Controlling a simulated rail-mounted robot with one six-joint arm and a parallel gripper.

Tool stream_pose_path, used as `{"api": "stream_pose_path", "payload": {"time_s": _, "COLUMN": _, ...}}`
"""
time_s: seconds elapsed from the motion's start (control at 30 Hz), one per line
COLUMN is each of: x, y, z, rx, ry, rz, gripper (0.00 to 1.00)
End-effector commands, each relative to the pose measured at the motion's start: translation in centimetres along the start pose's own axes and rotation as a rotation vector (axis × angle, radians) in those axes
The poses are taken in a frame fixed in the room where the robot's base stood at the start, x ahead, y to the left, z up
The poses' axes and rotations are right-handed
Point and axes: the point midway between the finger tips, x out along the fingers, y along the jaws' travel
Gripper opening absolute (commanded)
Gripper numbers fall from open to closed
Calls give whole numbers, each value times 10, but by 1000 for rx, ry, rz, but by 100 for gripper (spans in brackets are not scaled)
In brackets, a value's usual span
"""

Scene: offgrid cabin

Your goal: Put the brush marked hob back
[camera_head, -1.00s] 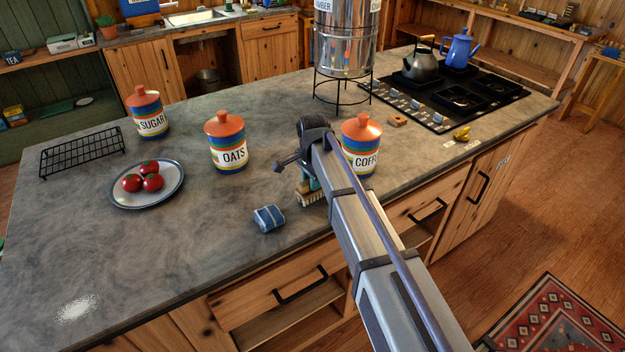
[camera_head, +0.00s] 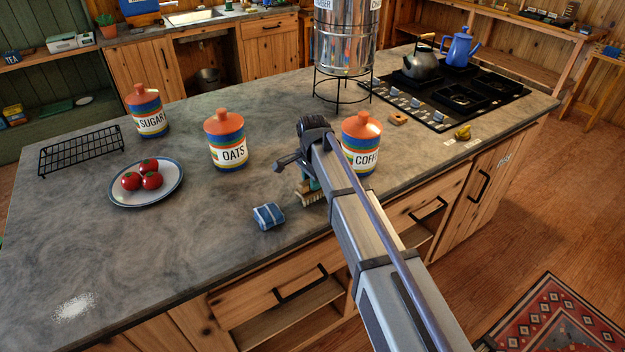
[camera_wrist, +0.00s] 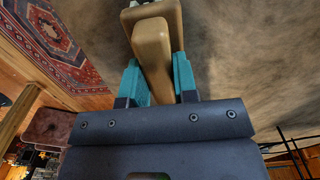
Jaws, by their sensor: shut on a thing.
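My gripper (camera_wrist: 158,82) has its teal fingers closed on the tan wooden body of a brush (camera_wrist: 152,45) in the wrist view. In the head view the brush's pale bristles (camera_head: 309,197) show beneath my gripper, low over or on the counter near its front edge, left of the coffee canister. I cannot tell whether they touch the counter. No marking on the brush is readable. The black hob (camera_head: 452,98) is set into the right end of the counter, with a grey kettle and a blue pot on it.
The coffee canister (camera_head: 361,143) stands close right of my gripper. The oats canister (camera_head: 226,140) and a plate of tomatoes (camera_head: 122,199) are farther left. A small yellow object (camera_head: 462,132) and small labels lie before the hob.

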Motion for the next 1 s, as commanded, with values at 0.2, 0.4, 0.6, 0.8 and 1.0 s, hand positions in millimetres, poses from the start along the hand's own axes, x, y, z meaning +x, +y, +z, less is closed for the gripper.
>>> {"api": "stream_pose_path", "payload": {"time_s": 0.2, "x": 0, "y": 0, "z": 0, "rx": 0, "ry": 0, "rz": 0, "gripper": 42}}
{"api": "stream_pose_path", "payload": {"time_s": 0.4, "x": 0, "y": 0, "z": 0, "rx": 0, "ry": 0, "rz": 0, "gripper": 57}}
{"api": "stream_pose_path", "payload": {"time_s": 0.6, "x": -1, "y": 0, "z": 0, "rx": 0, "ry": 0, "rz": 0, "gripper": 57}}
{"api": "stream_pose_path", "payload": {"time_s": 0.8, "x": -28, "y": 0, "z": 0, "rx": 0, "ry": 0, "rz": 0, "gripper": 57}}
{"api": "stream_pose_path", "payload": {"time_s": 1.0, "x": -79, "y": 0, "z": 0, "rx": 0, "ry": 0, "rz": 0, "gripper": 57}}
